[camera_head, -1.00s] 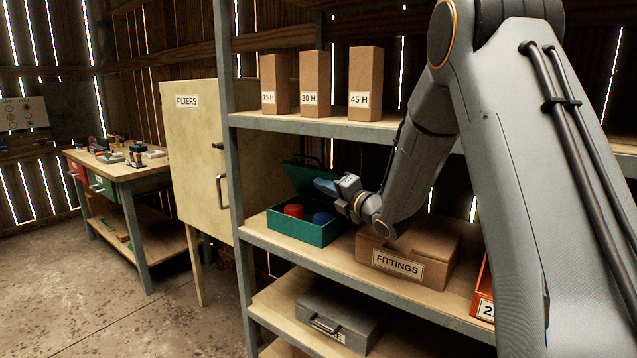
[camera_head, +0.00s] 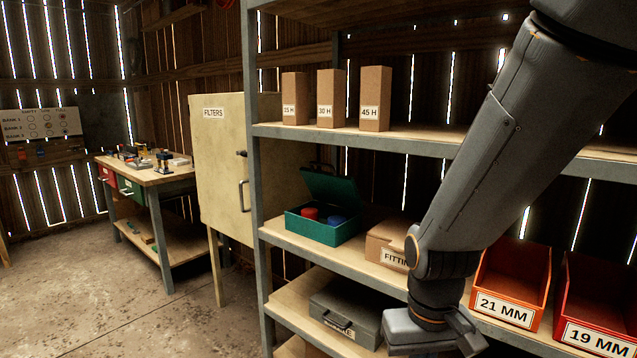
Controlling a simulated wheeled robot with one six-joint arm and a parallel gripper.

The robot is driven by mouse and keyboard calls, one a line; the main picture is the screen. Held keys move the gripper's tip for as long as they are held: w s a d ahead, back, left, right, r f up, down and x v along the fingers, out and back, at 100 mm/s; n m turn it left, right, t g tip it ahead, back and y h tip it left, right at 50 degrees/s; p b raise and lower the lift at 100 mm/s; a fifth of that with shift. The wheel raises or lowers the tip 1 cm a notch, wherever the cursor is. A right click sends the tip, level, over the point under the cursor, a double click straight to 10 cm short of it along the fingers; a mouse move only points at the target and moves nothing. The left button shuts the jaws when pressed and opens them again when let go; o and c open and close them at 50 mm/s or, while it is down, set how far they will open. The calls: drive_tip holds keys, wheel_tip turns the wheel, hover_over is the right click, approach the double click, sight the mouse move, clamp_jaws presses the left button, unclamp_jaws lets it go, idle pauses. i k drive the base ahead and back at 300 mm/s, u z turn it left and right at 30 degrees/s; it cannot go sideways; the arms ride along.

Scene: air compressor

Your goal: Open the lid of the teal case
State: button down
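The teal case (camera_head: 322,230) stands on the middle shelf at the left, near the upright post. Its lid (camera_head: 331,186) is raised and leans back, so the case is open. A red round item (camera_head: 309,213) and a blue one beside it show inside. My gripper (camera_head: 440,345) is at the bottom of the view, in front of the shelf edge, to the right of the case and well apart from it. Its fingers are at the frame edge, and their opening does not show clearly.
A cardboard FITTINGS box (camera_head: 386,246) is right of the case, partly behind my arm. Orange (camera_head: 508,290) and red (camera_head: 598,315) bins stand further right. A grey case (camera_head: 346,311) sits on the shelf below. A FILTERS cabinet (camera_head: 222,165) is at the left. Boxes stand on the shelf above.

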sight(325, 187)
drive_tip(key=k, duration=0.9)
drive_tip(key=u, duration=0.9)
drive_tip(key=i, duration=1.4)
drive_tip(key=z, duration=0.55)
drive_tip(key=i, duration=0.65)
drive_tip(key=z, duration=0.6)
